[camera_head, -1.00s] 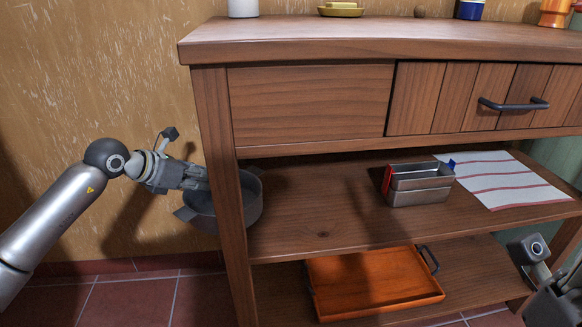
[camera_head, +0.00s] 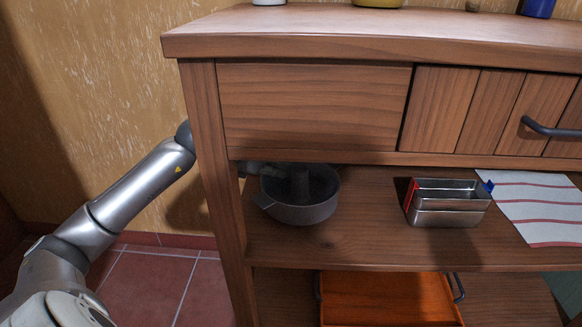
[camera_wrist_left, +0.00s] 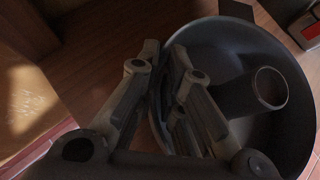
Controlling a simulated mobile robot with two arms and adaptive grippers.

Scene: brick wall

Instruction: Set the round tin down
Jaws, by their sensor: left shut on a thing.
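The round tin (camera_head: 303,213) is a dark grey pan with a central tube, upright over the left part of the middle shelf (camera_head: 370,245). I cannot tell whether its base touches the shelf. My left gripper (camera_head: 264,169) reaches in behind the left front post and is shut on the tin's left rim; it is mostly hidden under the drawer front. In the left wrist view the gripper's two fingers (camera_wrist_left: 164,60) straddle the wall of the tin (camera_wrist_left: 225,55), and the tube stands inside. My right gripper is not in view.
A metal loaf tin (camera_head: 447,214) with red and blue parts stands to the right on the same shelf, beside a striped cloth (camera_head: 540,215). An orange tray (camera_head: 385,300) lies on the shelf below. Bare wood separates the two tins. The left post (camera_head: 215,190) stands close to my arm.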

